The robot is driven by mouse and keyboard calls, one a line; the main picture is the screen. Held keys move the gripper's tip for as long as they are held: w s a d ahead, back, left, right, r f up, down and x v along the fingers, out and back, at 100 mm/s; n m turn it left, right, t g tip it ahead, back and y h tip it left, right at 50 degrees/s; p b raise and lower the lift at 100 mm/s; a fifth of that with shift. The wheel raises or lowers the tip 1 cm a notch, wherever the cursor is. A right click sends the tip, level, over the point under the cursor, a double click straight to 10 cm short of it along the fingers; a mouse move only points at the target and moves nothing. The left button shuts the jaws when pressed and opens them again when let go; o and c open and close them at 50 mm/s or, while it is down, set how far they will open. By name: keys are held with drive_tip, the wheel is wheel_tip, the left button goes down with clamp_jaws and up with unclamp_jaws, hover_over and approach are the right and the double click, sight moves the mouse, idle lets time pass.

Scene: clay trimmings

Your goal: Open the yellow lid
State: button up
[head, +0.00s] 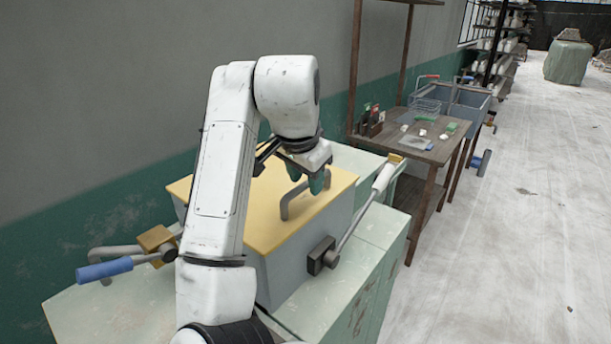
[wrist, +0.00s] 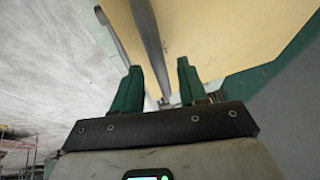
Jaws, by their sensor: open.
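The yellow lid (head: 262,228) lies flat on a grey box (head: 282,270), and looks closed. A grey bar handle (head: 285,208) stands up from the lid. My gripper (head: 306,180) is open, with its green fingertips over the lid beside the handle's upper end. In the wrist view the lid (wrist: 225,35) fills the upper right, and a grey bar (wrist: 149,35), apparently the handle, runs down between the open fingers of my gripper (wrist: 158,75). I cannot tell whether the fingers touch it. My arm hides part of the lid and box.
A blue-gripped lever (head: 104,270) sticks out at the left of the box. Another lever (head: 372,195) rises at its right from a dark block. A pale green cabinet (head: 340,300) is underneath. A wooden workbench (head: 420,150) stands beyond; floor at right is clear.

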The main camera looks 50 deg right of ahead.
clamp_jaws()
idle(0.3)
idle(0.4)
